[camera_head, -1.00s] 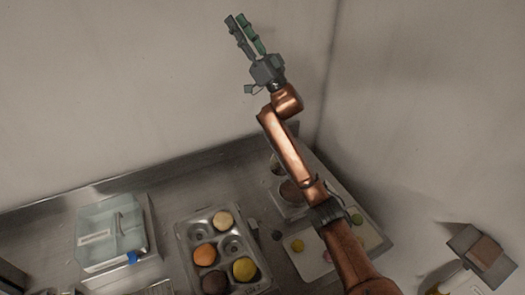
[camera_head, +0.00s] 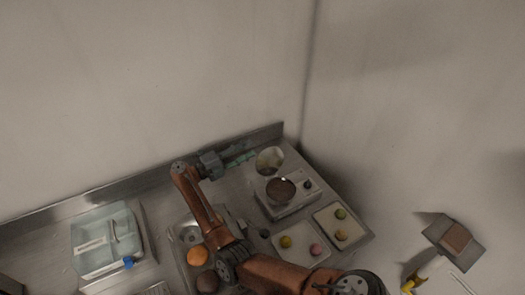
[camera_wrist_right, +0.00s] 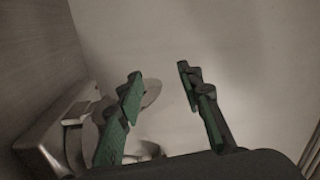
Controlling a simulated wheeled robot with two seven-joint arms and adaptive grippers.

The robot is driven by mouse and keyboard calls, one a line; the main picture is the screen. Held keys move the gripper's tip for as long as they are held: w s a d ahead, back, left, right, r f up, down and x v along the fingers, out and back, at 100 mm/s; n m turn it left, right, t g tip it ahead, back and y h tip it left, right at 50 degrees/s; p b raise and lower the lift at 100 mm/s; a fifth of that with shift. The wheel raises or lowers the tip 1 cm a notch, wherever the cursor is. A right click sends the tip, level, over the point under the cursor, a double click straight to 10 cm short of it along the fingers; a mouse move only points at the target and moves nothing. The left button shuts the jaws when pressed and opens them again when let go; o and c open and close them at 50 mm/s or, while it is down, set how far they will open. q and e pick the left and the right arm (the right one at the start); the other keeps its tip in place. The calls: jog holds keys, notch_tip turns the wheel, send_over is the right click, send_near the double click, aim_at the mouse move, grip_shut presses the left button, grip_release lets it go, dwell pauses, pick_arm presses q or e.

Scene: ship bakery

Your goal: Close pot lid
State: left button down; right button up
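The pot (camera_head: 281,190) is small and dark inside, and sits on a grey cooker-like base (camera_head: 293,205) at the back right of the counter. Its round shiny lid (camera_head: 270,160) stands raised at the pot's back edge, tilted open. My right gripper (camera_head: 252,155) is just left of the lid, pointing toward it. My left gripper is not in view.
A muffin-style tray (camera_head: 187,238) holding round items lies under my right arm. Light boards (camera_head: 343,223) with small coloured rounds lie in front of the pot. A pale blue container (camera_head: 93,255) stands at the left. Walls rise behind and right.

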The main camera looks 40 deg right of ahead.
aim_at(266, 153)
jog(key=shift+n+y, duration=0.3)
jog(key=shift+y, duration=0.1)
jog(key=d+f, duration=0.1)
jog(key=d, duration=0.1)
jog(key=s+d+f+p, duration=0.1)
jog(key=d, duration=0.2)
jog(key=s+d+f, duration=0.1)
jog(key=d, duration=0.1)
jog(key=shift+s+d+f+p, duration=0.25)
jog(key=shift+d+f+p, duration=0.05)
jog(key=shift+f+p, duration=0.1)
jog(key=shift+c, duration=0.7)
grip_shut()
